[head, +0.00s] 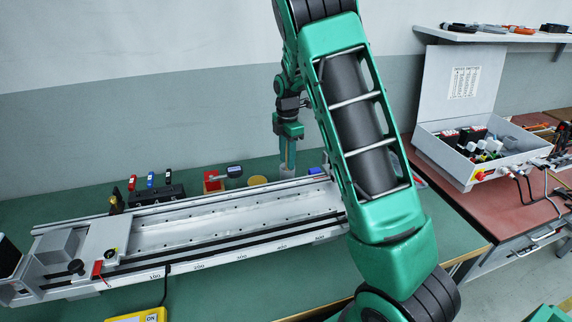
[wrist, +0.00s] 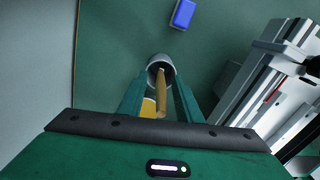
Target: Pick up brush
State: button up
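The brush (wrist: 161,92) shows in the wrist view as a light brown wooden handle standing tilted in a grey cup (wrist: 154,62). Its lower end is hidden inside the cup. My gripper (wrist: 158,90) is open, with its two green fingers apart on either side of the handle and a gap visible on both sides. In the head view my gripper (head: 289,142) points down above the grey cup (head: 287,171), at the back of the green table, with the handle (head: 290,158) just below it.
The long metal gantry rail (head: 190,240) runs in front. The wall (head: 120,130) is close behind.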

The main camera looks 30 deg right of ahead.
jog(key=shift+f, duration=0.4)
grip_shut()
notch_tip(320, 180, up, 18)
dwell(0.8)
